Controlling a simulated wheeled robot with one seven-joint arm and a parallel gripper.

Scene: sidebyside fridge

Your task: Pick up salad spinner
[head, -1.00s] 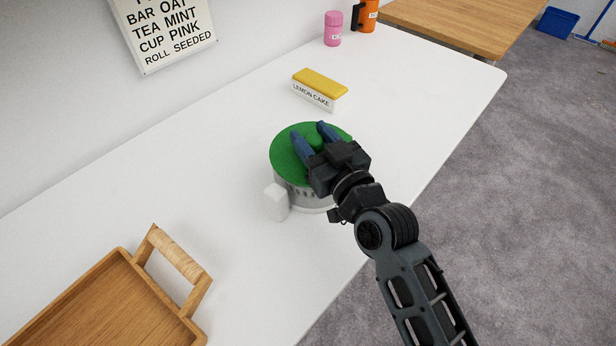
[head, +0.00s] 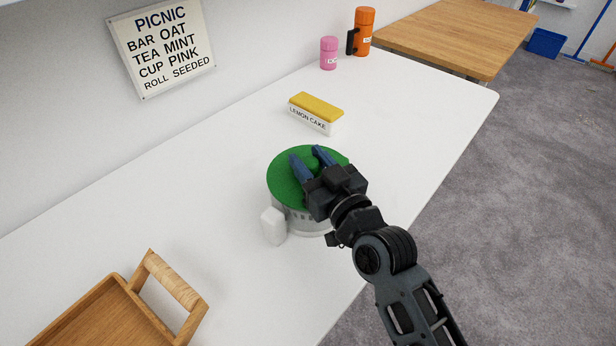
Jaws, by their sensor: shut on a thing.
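The salad spinner (head: 284,188) is a round tub with a green lid and a slotted pale grey body. It is upright on the white counter (head: 180,190), or very close above it; I cannot tell which. My gripper (head: 308,164) reaches over it from the lower right. Its blue fingers are shut on the green knob at the middle of the lid. The gripper and wrist hide the right part of the lid and body.
A white block-like thing (head: 273,226) is at the spinner's lower left. A lemon cake box (head: 316,113) lies behind it. A pink jar (head: 328,53) and an orange flask (head: 364,32) stand farther back. A wooden tray (head: 105,317) is at lower left. The counter's right edge is close.

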